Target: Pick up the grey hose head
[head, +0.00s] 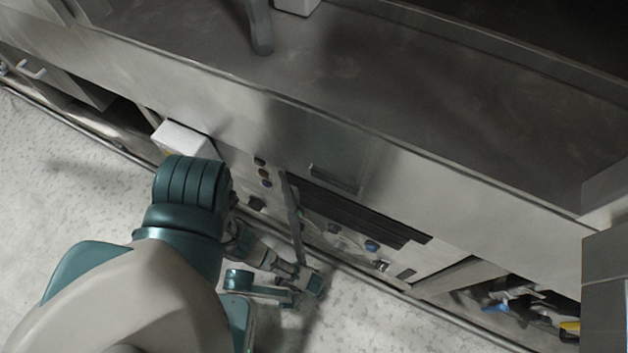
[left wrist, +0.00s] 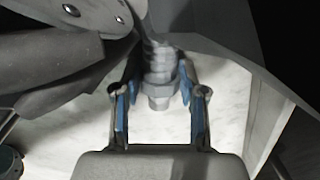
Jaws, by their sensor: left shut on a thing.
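The grey hose head (left wrist: 160,86), a metal fitting with a hex nut and a short narrower end, sits between the blue-padded fingers of my left gripper (left wrist: 159,78) in the left wrist view. The gripper is shut on it. In the head view my left gripper (head: 308,286) is low in front of the machine's panel, above the floor. A grey hose (head: 294,222) runs down the panel to it; the hose head itself is hard to make out there. My right gripper is in neither view.
A steel counter (head: 400,130) overhangs the panel of knobs and dark slots. A white box (head: 184,140) is left of the hose. An open bay with loose items (head: 525,305) is at lower right. The pale speckled floor (head: 70,180) is clear at left.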

